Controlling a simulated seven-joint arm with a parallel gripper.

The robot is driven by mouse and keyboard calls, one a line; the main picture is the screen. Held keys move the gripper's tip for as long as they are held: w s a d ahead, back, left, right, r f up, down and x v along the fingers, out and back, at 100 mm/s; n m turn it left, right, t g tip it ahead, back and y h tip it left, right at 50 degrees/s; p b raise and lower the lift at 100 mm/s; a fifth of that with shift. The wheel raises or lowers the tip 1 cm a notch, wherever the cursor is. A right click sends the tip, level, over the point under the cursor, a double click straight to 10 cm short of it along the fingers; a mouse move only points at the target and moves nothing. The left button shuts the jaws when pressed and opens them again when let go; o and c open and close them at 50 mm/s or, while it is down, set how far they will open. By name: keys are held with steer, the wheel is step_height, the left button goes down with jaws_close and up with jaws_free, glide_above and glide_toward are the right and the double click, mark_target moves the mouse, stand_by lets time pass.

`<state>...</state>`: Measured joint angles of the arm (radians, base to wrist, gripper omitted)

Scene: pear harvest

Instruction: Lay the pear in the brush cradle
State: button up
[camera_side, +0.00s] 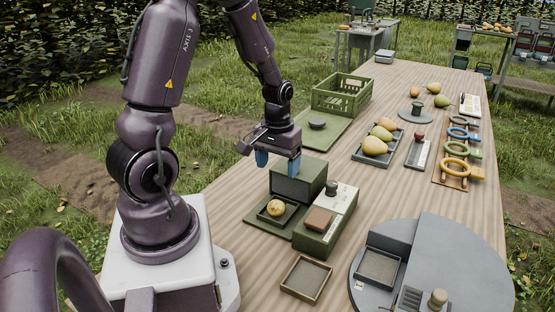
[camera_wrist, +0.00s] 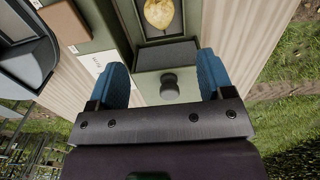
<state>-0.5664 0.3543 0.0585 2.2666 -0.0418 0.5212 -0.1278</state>
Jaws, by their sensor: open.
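A yellow pear (camera_side: 276,208) with brown marks lies in a small dark-framed square holder (camera_side: 264,216) on a green base. The wrist view shows the same pear (camera_wrist: 158,12) at the top edge, partly cut off. I cannot tell whether this holder is the brush cradle. My gripper (camera_side: 277,163) is open and empty, with blue fingers. It is above and behind the green box (camera_side: 312,172) with a dark grey front that stands behind the pear. In the wrist view, a dark knob (camera_wrist: 170,84) on a pale green surface shows between my fingers (camera_wrist: 165,78).
A green box with a brown block (camera_side: 319,220) stands right of the pear. A wood-framed tray (camera_side: 286,281) is in front, and a grey disc (camera_side: 460,270) carries a tray and knob. Behind are a green crate (camera_side: 364,96), a tray of pears (camera_side: 360,156) and coloured rings (camera_side: 456,165).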

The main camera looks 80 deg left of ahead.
steer(key=w+d+r+m+t, duration=0.1)
steer(key=d+r+m+t, duration=0.25)
steer(key=d+r, duration=0.8)
steer(key=s+d+r+m+t, duration=0.2)
steer(key=s+d+r+m, duration=0.3)
steer(key=r, duration=0.4)
steer(key=shift+s+d, duration=0.55)
steer(key=shift+r+m, duration=0.1)
steer(key=shift+m, duration=0.15)
steer(key=shift+c, duration=0.2)
stand_by(0.4)
